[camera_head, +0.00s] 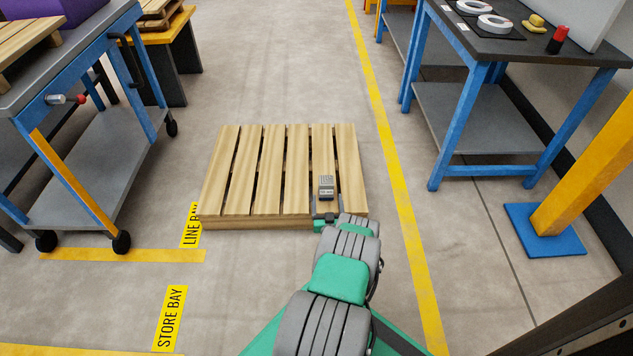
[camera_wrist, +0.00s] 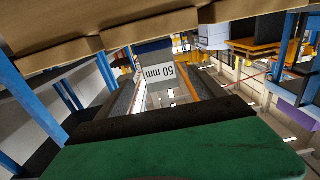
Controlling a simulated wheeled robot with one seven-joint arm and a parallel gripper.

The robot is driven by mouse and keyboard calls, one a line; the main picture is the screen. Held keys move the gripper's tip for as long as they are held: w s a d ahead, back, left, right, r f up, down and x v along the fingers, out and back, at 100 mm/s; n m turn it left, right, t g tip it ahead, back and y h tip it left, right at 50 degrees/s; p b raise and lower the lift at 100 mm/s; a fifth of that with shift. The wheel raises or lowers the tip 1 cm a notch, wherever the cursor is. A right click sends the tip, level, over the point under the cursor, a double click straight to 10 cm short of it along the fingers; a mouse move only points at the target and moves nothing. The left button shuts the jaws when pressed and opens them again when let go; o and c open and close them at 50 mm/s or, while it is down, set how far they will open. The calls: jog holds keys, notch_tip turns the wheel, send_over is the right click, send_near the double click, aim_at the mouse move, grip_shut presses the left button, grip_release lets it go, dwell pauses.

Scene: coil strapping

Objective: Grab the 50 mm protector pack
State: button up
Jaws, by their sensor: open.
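The 50 mm protector pack (camera_head: 326,183) is a small grey block with a white label. It sits on the wooden pallet (camera_head: 245,205) near its front right corner. In the wrist view the pack (camera_wrist: 158,73) shows its "50 mm" label upside down. My gripper (camera_head: 325,213) is at the pallet's front edge, just in front of the pack and low. In the wrist view my gripper (camera_wrist: 160,92) is open, with a dark finger on each side of the pack's face. I cannot tell whether the fingertips overlap the pack's sides; no contact shows.
A blue-framed cart (camera_head: 90,170) stands left. A blue workbench (camera_head: 520,60) with white rings (camera_head: 494,24) stands right, behind a yellow post (camera_head: 590,165) on a blue base. Yellow lines mark the floor. The pallet top left of the pack is clear.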

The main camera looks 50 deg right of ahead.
aim_at(327, 191)
jog(key=b+x, duration=0.5)
jog(key=x, duration=0.2)
jog(key=shift+d+f, duration=0.1)
jog(key=shift+d, duration=0.05)
jog(key=shift+w+d, duration=0.1)
jog(key=shift+d, duration=0.05)
jog(key=shift+r, duration=0.2)
jog(key=c, duration=1.6)
jog(key=shift+c, duration=0.4)
